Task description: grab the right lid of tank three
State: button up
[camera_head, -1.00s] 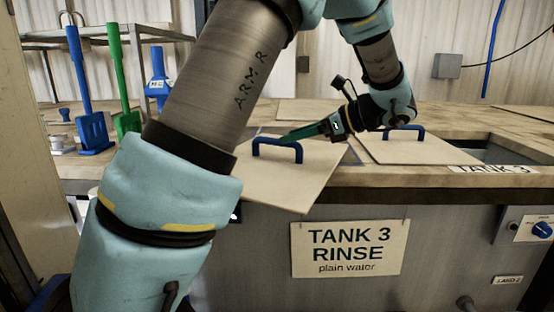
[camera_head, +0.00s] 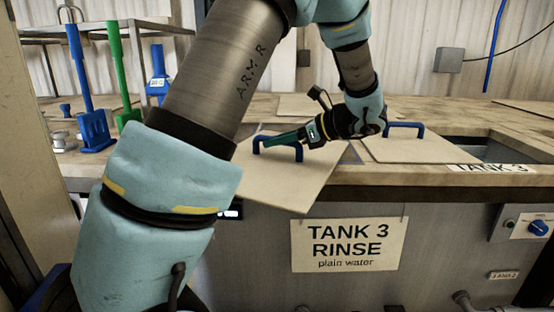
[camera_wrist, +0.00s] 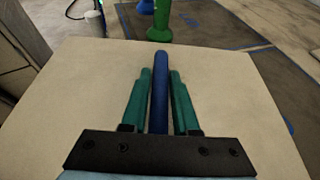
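Two pale square lids with blue bar handles lie on the counter in the head view. The left lid (camera_head: 290,185) is askew, its corner jutting over the counter's front edge. The right lid (camera_head: 430,150) lies flatter, beside the tank opening, with its own handle (camera_head: 405,126). My gripper (camera_head: 273,141) reaches in from the right at the left lid's handle (camera_head: 256,148). In the wrist view my green fingers (camera_wrist: 160,74) lie on either side of the blue handle bar (camera_wrist: 161,60), running along it, with narrow gaps visible. The handle's lower part is hidden.
A "TANK 3 RINSE" sign (camera_head: 347,243) hangs on the front panel. Blue (camera_head: 95,125) and green (camera_head: 124,110) upright tools stand at the left. An open tank section (camera_head: 490,152) shows at the right. My arm hides part of the counter.

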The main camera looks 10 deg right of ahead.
grip_shut()
jog(key=shift+r, duration=0.1)
dwell(0.8)
